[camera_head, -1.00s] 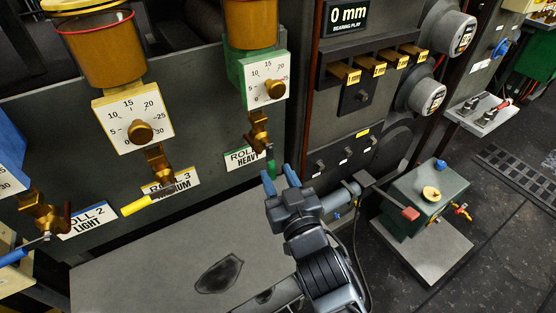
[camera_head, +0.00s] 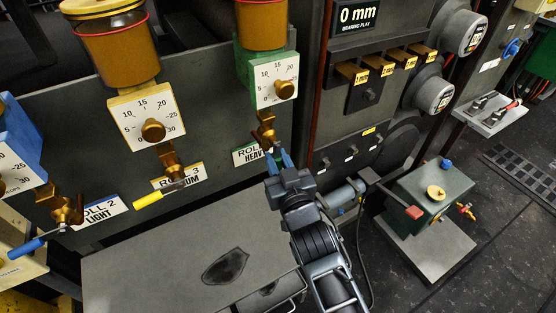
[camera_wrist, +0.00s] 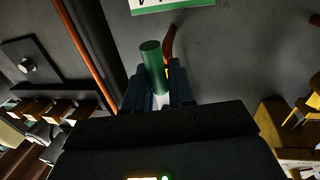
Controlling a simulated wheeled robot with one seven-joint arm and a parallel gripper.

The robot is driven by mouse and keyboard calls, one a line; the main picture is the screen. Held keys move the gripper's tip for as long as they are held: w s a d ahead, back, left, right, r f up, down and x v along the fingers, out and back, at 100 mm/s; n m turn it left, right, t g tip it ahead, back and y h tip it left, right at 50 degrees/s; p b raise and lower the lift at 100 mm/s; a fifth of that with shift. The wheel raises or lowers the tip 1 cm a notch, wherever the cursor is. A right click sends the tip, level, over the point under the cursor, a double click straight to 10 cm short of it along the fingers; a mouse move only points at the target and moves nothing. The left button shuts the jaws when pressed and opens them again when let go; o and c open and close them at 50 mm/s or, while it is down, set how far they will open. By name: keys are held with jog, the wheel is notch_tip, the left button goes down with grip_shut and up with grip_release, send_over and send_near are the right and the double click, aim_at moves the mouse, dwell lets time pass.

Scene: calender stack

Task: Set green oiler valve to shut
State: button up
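The green oiler is at the upper middle of the head view, with an amber reservoir, a green body (camera_head: 245,75) and a white dial. Below it is a brass valve (camera_head: 265,132). The valve's green handle (camera_wrist: 153,62) shows between my fingers in the wrist view and is mostly hidden by them in the head view. The handle points downward, towards my gripper (camera_head: 278,158). My blue fingers stand on both sides of the handle, close to it. I cannot tell whether they press on it.
The Roll 3 oiler (camera_head: 146,117) with a yellow handle and the blue Roll 2 oiler stand to the left. A grey bench top (camera_head: 150,265) lies below.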

grip_shut()
dwell(0.3)
jog(key=shift+s+a+m+b, duration=0.2)
jog(key=shift+m+b, duration=0.5)
jog(key=shift+m, duration=0.3)
jog(key=shift+s+a+r+m+g+y+p, duration=0.55)
jog(key=shift+m+p, duration=0.6)
jog(key=shift+m, duration=1.15)
jog(key=shift+s+a+r+m+g+y+p, duration=0.1)
jog(key=shift+a+r+m+g+p, duration=0.3)
jog(key=shift+r+m+g+p, duration=1.25)
jog(key=shift+s+a+f+m+t+y+p, duration=0.15)
jog(key=shift+s+a+m+t+y+p, duration=0.4)
jog(key=shift+m, duration=2.4)
jog(key=shift+w+h, duration=0.2)
jog(key=shift+h, duration=0.1)
